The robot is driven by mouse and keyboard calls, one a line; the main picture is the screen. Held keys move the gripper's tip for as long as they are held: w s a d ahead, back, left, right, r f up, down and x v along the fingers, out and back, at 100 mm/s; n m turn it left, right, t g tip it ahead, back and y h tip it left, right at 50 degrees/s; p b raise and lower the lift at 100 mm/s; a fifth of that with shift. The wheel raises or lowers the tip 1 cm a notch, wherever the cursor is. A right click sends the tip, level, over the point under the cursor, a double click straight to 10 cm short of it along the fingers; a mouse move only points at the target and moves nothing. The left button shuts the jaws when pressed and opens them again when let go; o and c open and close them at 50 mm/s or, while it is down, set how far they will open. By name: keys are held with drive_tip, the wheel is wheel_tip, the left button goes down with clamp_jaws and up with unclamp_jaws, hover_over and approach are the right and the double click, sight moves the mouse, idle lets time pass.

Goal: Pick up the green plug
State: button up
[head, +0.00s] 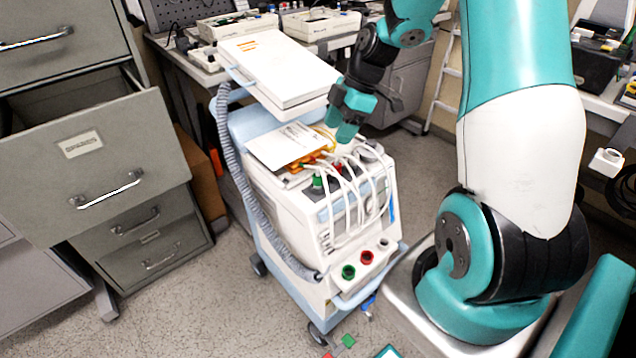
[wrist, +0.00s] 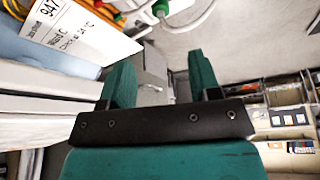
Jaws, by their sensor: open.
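A green plug (head: 317,183) stands at the front left edge of the top of the white machine, among white tubes. My gripper (head: 347,132) is above the machine's top, higher than the plug and apart from it. In the wrist view, my gripper (wrist: 162,78) is open, with nothing between its two green fingers. A green piece (wrist: 160,8) joined to a white tube shows at the top edge of that view. I cannot tell whether it is the same plug.
White tubes (head: 372,190) loop over the machine's front. A green round port (head: 348,271) and a red one (head: 367,257) sit on its lower ledge. A raised white panel (head: 278,68) stands behind. An open drawer (head: 100,165) juts out at left.

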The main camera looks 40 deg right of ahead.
sight(318, 171)
drive_tip(key=x, duration=1.3)
drive_tip(key=shift+s+p, duration=0.1)
drive_tip(key=shift+p, duration=0.3)
clamp_jaws()
wheel_tip(318, 171, up, 20)
